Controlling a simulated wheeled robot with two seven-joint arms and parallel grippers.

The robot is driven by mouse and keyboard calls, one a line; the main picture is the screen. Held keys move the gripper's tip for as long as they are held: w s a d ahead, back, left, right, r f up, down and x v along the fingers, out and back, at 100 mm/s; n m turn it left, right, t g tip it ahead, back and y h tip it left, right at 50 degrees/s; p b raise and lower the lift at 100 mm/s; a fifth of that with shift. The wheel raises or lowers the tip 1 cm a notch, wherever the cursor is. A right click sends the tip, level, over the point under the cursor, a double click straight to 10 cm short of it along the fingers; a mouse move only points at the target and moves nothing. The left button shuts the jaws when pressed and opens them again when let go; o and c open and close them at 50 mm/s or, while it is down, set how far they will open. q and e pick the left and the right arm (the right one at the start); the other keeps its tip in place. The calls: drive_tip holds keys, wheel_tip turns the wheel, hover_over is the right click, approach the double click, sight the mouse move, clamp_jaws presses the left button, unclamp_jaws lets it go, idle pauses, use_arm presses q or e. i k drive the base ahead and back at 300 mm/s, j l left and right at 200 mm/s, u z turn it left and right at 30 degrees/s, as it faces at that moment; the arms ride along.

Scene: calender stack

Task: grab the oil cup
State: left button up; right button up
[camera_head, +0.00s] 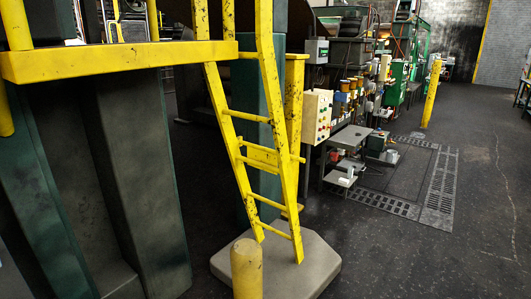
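I cannot make out an oil cup for certain. Several small amber or orange items (342,97) sit at the machine beyond the yellow ladder, near the middle of the picture. They are too small and far to tell whether one of them is an oil cup. Neither of my grippers is in the head view.
A yellow ladder (222,108) and platform rail (120,59) stand close in front at left. A yellow post (246,270) and a pale concrete pad (315,262) are at the bottom. A control box (316,116) and low grey table (349,137) stand beyond. The right floor (470,215) is clear.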

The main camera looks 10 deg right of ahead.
sight(350, 174)
drive_tip(key=i+l+z, duration=0.85)
drive_tip(key=i+z, duration=0.45)
drive_tip(key=i, duration=0.15)
drive_tip(key=i+z, duration=0.1)
drive_tip(key=i, duration=3.25)
drive_tip(key=i+l+u, duration=0.2)
drive_tip(key=i, duration=1.45)
